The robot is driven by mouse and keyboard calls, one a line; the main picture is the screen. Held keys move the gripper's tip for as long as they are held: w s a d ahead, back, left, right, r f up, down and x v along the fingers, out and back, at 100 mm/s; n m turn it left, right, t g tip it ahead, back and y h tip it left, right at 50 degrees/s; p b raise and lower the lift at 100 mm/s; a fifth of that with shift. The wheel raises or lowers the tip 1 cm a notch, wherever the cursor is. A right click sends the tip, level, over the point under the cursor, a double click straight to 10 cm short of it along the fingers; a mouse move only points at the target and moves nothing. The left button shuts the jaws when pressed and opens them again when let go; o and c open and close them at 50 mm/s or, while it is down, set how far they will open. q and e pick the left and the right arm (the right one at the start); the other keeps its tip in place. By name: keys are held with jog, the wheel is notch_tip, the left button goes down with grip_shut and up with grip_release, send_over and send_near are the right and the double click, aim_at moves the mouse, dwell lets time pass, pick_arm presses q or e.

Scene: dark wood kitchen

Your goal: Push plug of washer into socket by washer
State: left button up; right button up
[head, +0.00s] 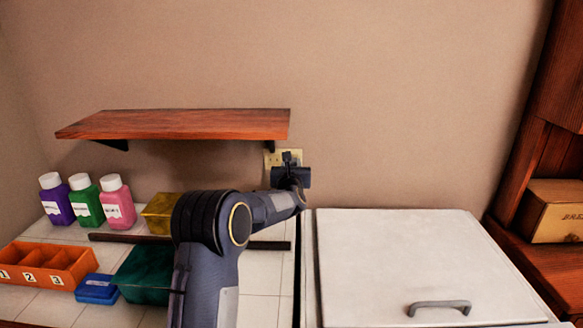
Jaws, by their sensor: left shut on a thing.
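The socket (269,159) is a pale yellow plate on the wall, just below the right end of the shelf. My left gripper (288,163) is right in front of it and covers much of the plate. It is shut on a small dark thing, which I take to be the plug; it blends with the dark fingers. I cannot tell whether the plug touches the socket or sits in it. The washer (400,265) has a white top with a grey handle (440,306), at the right. No cord can be made out. My right gripper is not in view.
A wooden shelf (180,124) juts from the wall above my arm. Purple, green and pink bottles (117,203), a yellow box (160,213), a dark green box (146,272), a blue box (97,289) and an orange tray (78,258) stand on the tiled counter.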

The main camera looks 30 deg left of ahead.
pick_arm(q)
jog(key=shift+w+a+b, duration=0.25)
jog(key=shift+w+b, duration=0.05)
jog(key=shift+w, duration=0.2)
dwell(0.7)
jog(key=o, duration=1)
jog(key=shift+s, duration=0.1)
jog(key=shift+s+d+f, duration=0.1)
jog(key=shift+s+d, duration=0.1)
jog(key=shift+s, duration=0.1)
jog(key=b+v, duration=0.2)
jog(key=v, duration=0.5)
